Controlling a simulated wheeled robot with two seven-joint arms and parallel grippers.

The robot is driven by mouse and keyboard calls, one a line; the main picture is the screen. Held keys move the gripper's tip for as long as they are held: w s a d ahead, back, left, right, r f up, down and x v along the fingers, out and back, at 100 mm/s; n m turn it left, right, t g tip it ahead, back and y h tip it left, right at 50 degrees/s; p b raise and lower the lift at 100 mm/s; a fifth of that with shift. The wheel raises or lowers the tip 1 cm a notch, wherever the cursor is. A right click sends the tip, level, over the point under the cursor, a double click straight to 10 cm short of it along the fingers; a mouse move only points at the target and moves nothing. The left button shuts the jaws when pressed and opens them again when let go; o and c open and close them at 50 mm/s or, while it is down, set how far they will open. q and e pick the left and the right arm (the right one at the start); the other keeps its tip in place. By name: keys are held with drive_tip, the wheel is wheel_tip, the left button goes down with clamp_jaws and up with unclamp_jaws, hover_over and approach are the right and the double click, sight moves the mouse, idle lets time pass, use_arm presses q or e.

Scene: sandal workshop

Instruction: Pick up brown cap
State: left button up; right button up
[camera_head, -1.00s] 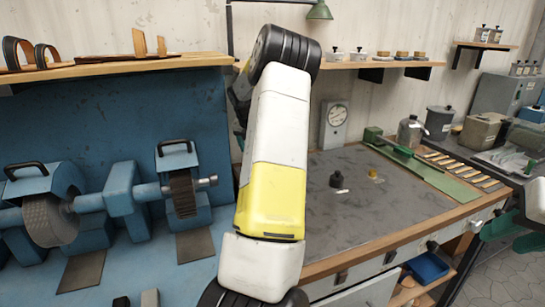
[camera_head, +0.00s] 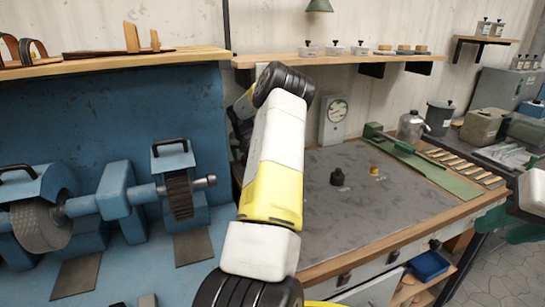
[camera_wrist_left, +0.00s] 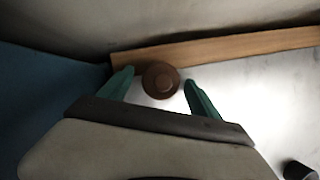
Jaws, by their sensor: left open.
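A round brown cap (camera_wrist_left: 161,80) shows in the left wrist view, in front of a wooden edge strip. My left gripper (camera_wrist_left: 159,85) is open, with one green finger on each side of the cap. I cannot tell whether either finger touches it. In the head view the cap is not visible, and my left arm covers the left part of the grey bench top. My right gripper (camera_head: 524,233) shows only partly at the right edge of the head view, its green finger area dark and cut off, so its opening is unclear.
A black object (camera_wrist_left: 298,170) shows low right in the wrist view. A blue grinder (camera_head: 115,190) stands left. A green tool (camera_head: 395,143) lies at the back.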

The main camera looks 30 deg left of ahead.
use_arm(q)
drive_tip(key=c, duration=1.4)
drive_tip(key=shift+r, duration=0.15)
